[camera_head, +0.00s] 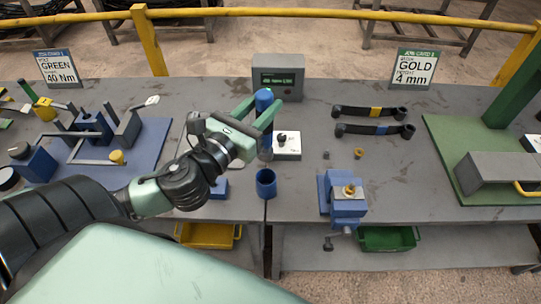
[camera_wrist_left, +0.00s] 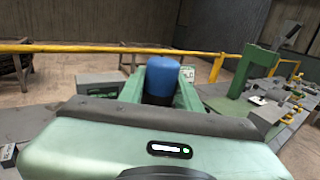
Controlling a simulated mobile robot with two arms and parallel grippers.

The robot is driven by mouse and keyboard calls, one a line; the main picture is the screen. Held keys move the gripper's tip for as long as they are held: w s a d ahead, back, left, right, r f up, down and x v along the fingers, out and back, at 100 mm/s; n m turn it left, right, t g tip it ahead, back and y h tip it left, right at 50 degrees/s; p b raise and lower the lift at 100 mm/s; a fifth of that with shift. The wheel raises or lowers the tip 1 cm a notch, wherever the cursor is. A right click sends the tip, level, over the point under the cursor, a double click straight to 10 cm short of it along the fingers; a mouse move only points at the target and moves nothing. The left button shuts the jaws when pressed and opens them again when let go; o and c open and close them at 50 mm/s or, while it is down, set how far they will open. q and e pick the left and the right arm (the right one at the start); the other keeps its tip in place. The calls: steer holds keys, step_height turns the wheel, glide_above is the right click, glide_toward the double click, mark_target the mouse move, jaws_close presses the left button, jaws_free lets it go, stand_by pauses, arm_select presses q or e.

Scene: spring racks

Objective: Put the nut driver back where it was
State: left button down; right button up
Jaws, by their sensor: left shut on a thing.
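The nut driver has a blue handle (camera_head: 264,101), and my left gripper (camera_head: 258,110) is shut on it. It stands about upright, with a blue lower part showing beneath the fingers. In the left wrist view the blue handle (camera_wrist_left: 162,68) sits between the two green fingers. A round, open blue holder (camera_head: 266,183) stands at the table's front edge, just below the driver in the picture. The gap between the driver and the holder is hard to judge. My right gripper is not in view.
A white block with a black knob (camera_head: 286,145) stands right behind the holder, and a grey display box (camera_head: 279,77) behind that. A blue vise (camera_head: 344,197) with a brass nut is to the right. Two dark spring bars (camera_head: 372,121) lie further back. Table between is clear.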

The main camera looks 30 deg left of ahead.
arm_select(q)
glide_above(265, 158)
steer(key=w+a, duration=0.1)
steer(key=f, duration=0.5)
steer(key=shift+a, duration=0.2)
steer(key=f+b, duration=0.1)
steer(key=f, duration=0.6)
steer(key=shift+w+d+b, duration=0.2)
steer(key=shift+b, duration=0.2)
steer(key=shift+f, duration=0.55)
steer(key=shift+f+b, duration=1.1)
steer(key=shift+f, duration=1)
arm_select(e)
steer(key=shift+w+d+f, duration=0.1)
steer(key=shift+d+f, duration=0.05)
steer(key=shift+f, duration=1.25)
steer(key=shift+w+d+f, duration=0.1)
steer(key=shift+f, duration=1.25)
arm_select(q)
steer(key=shift+f, duration=0.15)
steer(key=c, duration=1)
jaws_free()
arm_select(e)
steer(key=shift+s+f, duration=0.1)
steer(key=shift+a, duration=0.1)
